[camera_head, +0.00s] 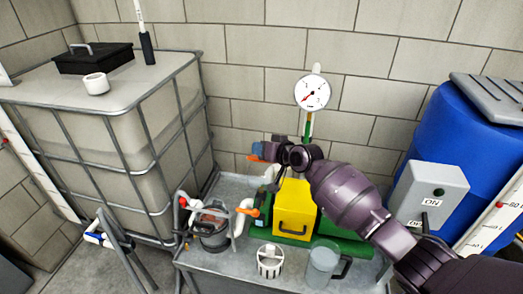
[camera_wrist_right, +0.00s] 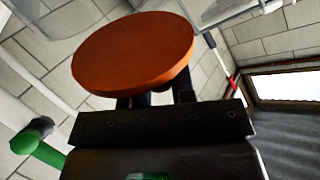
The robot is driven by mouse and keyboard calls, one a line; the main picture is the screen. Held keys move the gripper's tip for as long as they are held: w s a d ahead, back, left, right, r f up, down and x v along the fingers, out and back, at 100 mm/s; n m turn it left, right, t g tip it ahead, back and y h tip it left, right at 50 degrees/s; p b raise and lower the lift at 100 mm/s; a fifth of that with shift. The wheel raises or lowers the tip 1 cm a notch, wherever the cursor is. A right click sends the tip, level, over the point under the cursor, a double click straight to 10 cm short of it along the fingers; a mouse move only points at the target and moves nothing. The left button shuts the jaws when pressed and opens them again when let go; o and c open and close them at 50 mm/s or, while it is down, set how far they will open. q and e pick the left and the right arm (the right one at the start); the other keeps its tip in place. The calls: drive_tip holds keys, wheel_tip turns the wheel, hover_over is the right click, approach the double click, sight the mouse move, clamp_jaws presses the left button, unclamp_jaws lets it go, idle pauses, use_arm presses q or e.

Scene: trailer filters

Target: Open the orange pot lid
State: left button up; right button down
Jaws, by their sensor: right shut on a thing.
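The orange pot lid (camera_wrist_right: 135,52) is a round flat disc, large in the right wrist view, at the tips of my right gripper (camera_wrist_right: 155,100). The right gripper is shut on it. In the head view my right gripper (camera_head: 263,151) is above the workbench and points left, with a small bit of orange at its tip. A clear pot (camera_head: 213,238) with a dark lower part stands on the bench, below and left of the gripper. The lid appears raised clear of the bench. My left gripper is not in view.
On the metal bench (camera_head: 205,272) stand a yellow box (camera_head: 294,208), a white slotted basket (camera_head: 270,261) and a clear jug (camera_head: 322,264). A gauge (camera_head: 312,92) rises behind. A caged tank (camera_head: 120,140) is at left, a blue barrel (camera_head: 440,135) and grey switch box (camera_head: 432,190) at right.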

idle(0.4)
drive_tip(key=c, duration=1.1)
unclamp_jaws()
drive_tip(key=shift+o, duration=0.8)
drive_tip(key=p+v, duration=0.1)
drive_tip(key=v, duration=0.9)
drive_tip(key=shift+s+d+r, duration=0.2)
drive_tip(key=shift+d, duration=0.05)
